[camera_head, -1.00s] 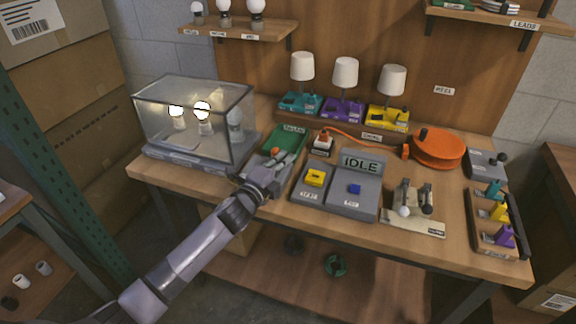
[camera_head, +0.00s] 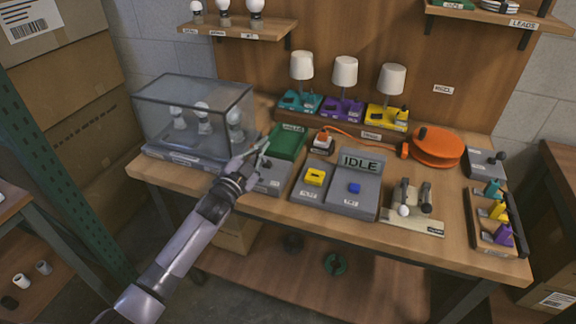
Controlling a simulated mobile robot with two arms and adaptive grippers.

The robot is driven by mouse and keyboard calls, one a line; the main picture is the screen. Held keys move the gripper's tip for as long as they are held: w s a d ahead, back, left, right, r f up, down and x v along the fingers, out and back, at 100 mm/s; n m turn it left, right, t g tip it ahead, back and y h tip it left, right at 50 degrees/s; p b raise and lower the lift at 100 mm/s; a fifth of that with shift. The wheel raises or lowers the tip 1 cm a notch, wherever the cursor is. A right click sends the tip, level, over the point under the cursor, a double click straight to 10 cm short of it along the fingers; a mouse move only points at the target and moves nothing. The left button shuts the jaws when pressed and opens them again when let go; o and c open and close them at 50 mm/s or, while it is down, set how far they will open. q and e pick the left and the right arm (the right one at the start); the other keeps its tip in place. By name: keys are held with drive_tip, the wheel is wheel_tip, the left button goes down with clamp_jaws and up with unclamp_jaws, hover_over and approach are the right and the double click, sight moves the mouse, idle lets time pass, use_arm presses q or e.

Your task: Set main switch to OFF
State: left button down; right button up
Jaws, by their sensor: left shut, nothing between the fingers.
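The main switch appears to be the grey box (camera_head: 272,182) with a green panel (camera_head: 288,142) behind it, on the bench right of the glass case. A small dark lever shows on the box; my gripper partly covers this area, and I cannot read the label or the lever's exact setting. My left gripper (camera_head: 262,148) is shut and empty, with its tips over the left edge of the green panel. Whether it touches the switch is unclear. The bulbs (camera_head: 203,115) in the glass case (camera_head: 190,95) are dark. My right gripper is not in view.
Right of the switch stand a red-and-white plug block (camera_head: 323,143), a grey console reading IDLE (camera_head: 350,200) with yellow and blue buttons, and a lever stand (camera_head: 413,221). Lamps (camera_head: 345,72) line the back. An orange reel (camera_head: 437,147) and a parts tray (camera_head: 484,235) are at right.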

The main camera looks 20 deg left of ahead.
use_arm(q)
drive_tip(key=shift+a+n, duration=0.6)
drive_tip(key=shift+n, duration=0.3)
